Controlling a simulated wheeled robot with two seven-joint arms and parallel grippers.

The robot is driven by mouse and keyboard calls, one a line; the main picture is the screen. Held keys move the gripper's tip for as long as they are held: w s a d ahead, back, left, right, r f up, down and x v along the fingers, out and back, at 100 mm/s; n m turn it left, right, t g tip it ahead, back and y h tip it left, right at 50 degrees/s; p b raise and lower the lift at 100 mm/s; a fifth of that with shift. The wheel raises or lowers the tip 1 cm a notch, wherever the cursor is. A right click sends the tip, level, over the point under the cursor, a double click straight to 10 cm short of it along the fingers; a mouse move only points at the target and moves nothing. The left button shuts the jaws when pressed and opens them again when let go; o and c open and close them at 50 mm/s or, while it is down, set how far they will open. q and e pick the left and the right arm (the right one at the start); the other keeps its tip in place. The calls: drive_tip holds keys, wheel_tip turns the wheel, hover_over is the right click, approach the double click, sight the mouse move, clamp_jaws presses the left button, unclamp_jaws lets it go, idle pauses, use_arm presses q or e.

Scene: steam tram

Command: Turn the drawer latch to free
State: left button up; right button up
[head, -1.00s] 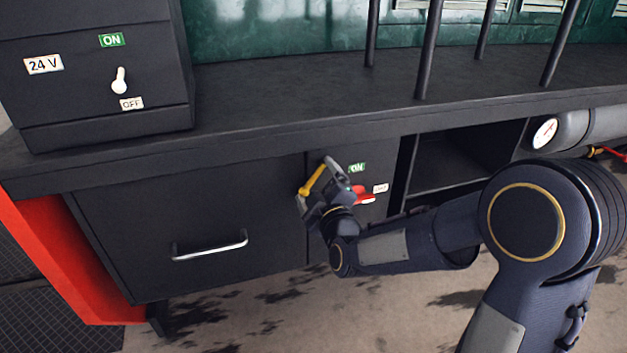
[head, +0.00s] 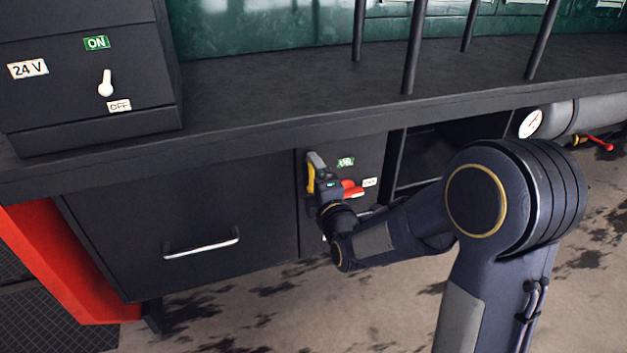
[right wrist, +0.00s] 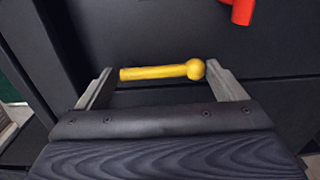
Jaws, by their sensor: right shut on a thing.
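The drawer latch is a yellow lever with a ball end (right wrist: 165,72). It also shows in the head view as a nearly upright yellow strip (head: 311,179), partly covered by my gripper. My right gripper (right wrist: 163,84) is shut on it, with the lever lying lengthwise between the two fingers and the ball end at the right finger. In the head view my right gripper (head: 318,175) is at the dark panel just right of the drawer. The dark drawer (head: 140,215) appears closed, with a metal bar handle (head: 202,244). My left gripper is not in view.
A red lever (head: 352,188) with ON and OFF labels is close to the right of my gripper. An open shelf space (head: 425,160) and a tank with a gauge (head: 531,124) are farther right. The bench top (head: 290,100) overhangs the drawer.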

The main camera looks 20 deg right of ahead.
drive_tip(key=shift+w+d+r, duration=0.1)
drive_tip(key=shift+d+r, duration=0.05)
drive_tip(key=shift+r, duration=0.2)
drive_tip(key=o, duration=1.1)
drive_tip(key=shift+s, duration=0.35)
drive_tip(key=s+p, duration=0.1)
drive_tip(key=s, duration=0.6)
drive_tip(key=shift+s+f, duration=0.1)
drive_tip(key=shift+f, duration=0.05)
drive_tip(key=shift+d, duration=0.1)
